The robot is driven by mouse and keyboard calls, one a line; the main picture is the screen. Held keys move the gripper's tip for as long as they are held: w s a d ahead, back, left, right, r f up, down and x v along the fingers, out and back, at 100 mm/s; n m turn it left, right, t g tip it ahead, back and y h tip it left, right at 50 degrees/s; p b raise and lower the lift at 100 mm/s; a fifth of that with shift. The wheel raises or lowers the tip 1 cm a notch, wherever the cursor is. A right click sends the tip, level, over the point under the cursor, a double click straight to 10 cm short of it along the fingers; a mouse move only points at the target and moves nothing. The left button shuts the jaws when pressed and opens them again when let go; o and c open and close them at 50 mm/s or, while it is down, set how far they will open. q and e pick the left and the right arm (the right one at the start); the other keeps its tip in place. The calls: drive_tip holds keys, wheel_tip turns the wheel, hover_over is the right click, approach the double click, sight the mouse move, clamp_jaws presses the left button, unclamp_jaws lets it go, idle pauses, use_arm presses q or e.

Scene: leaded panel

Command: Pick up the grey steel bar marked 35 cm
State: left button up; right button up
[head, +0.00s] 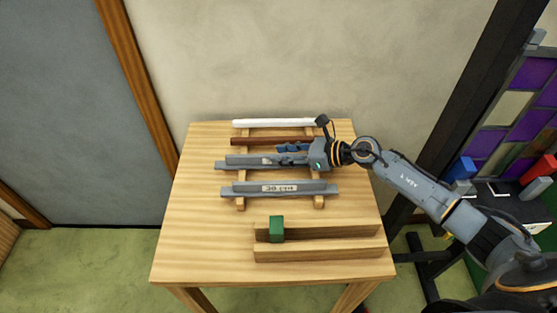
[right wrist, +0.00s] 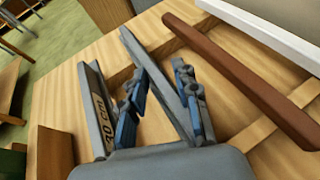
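Two grey bars lie across a wooden rack on the table. The front one (head: 310,189) carries a label reading 30 cm; it also shows at the left of the right wrist view (right wrist: 90,88). The grey bar behind it (head: 238,162) shows no readable mark, as my right gripper covers part of it. My right gripper (head: 284,155) is over this rear bar. In the right wrist view its blue-padded fingers (right wrist: 160,85) are apart, one on each side of the rear grey bar (right wrist: 146,55). No firm grip shows. My left gripper is not in view.
A brown bar (head: 255,141) and a white bar (head: 270,123) lie farther back on the rack. A green block (head: 277,229) stands at a wooden ledge (head: 330,254) at the front of the table (head: 200,240). A panel with purple panes (head: 535,72) stands at the right.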

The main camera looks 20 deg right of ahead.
clamp_jaws()
drive_tip(key=shift+r, duration=0.15)
